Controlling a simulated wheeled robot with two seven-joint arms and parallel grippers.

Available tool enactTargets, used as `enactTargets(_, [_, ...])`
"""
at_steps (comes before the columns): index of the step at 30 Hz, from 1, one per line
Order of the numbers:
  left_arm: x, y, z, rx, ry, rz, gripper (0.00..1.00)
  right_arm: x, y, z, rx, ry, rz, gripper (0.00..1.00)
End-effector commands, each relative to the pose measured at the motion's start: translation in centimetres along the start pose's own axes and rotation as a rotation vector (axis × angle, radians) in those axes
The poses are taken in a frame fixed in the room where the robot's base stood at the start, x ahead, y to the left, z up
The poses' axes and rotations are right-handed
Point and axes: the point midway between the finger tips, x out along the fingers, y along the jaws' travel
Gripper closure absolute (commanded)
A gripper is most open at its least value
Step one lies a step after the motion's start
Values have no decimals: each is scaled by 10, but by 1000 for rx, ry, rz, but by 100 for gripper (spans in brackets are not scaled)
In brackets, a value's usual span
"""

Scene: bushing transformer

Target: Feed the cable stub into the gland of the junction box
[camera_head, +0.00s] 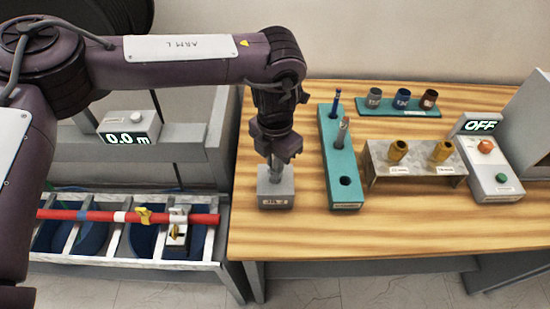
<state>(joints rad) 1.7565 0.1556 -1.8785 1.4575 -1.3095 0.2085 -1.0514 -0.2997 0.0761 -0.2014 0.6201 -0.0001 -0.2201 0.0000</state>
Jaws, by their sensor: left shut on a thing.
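The gripper is shut on the cable stub (274,172), a short, thin grey piece that shows between the fingers and the box top. The stub stands roughly upright and its lower end meets the top of the box. The gland itself is hidden or too small to make out, so I cannot tell how deep the stub sits. My right gripper is not in view.
A teal rack (328,150) with upright tools stands just right of the box. Behind is a teal strip (398,112) with several cups. A bracket (376,156) holds two brass sleeves, beside a switch box (492,180) reading OFF.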

Motion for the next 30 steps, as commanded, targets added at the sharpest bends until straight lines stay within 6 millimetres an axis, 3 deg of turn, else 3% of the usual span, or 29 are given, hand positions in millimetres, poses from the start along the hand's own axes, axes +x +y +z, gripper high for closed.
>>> enactTargets(7, [7, -2, -4, 4, 13, -4, 100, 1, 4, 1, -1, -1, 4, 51])
enactTargets(8, [7, -2, -4, 4, 13, -5, 82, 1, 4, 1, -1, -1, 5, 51])
enactTargets(13, [8, -3, -5, 6, 15, -6, 61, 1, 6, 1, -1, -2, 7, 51])
enactTargets(23, [4, -4, -5, 10, 16, -6, 61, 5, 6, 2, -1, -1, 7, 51])
enactTargets(30, [-36, 0, -3, 3, 2, -1, 61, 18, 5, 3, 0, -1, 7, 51])
